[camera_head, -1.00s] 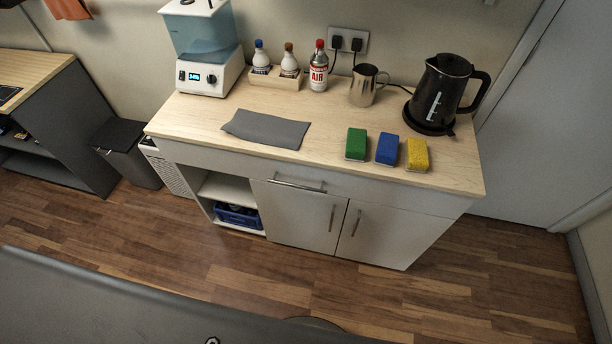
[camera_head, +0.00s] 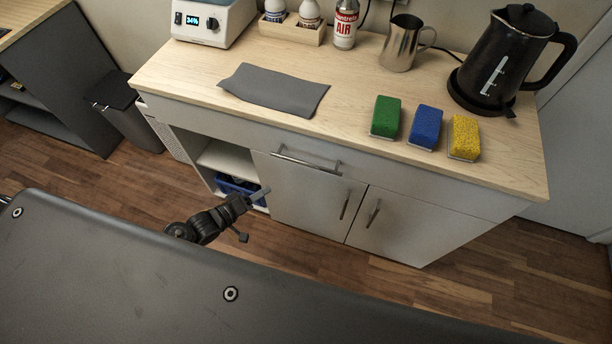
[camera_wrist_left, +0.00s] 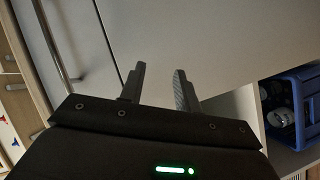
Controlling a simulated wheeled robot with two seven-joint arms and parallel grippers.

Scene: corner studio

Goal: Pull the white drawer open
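The white drawer (camera_head: 400,180) is a wide front under the wooden counter top, with a horizontal metal bar handle (camera_head: 306,161). It looks shut, flush with the cabinet. My left gripper (camera_head: 252,216) is in front of the cabinet, below and left of the handle, apart from it. In the left wrist view my left gripper (camera_wrist_left: 158,83) has its two fingers spread with nothing between them, facing a pale cabinet surface. My right gripper is not in view.
Below the drawer are two doors with upright handles (camera_head: 345,204) and an open shelf with a blue crate (camera_head: 240,186). On the counter are a grey cloth (camera_head: 273,90), green, blue and yellow sponges (camera_head: 428,128), a metal jug (camera_head: 400,44) and a black kettle (camera_head: 512,55).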

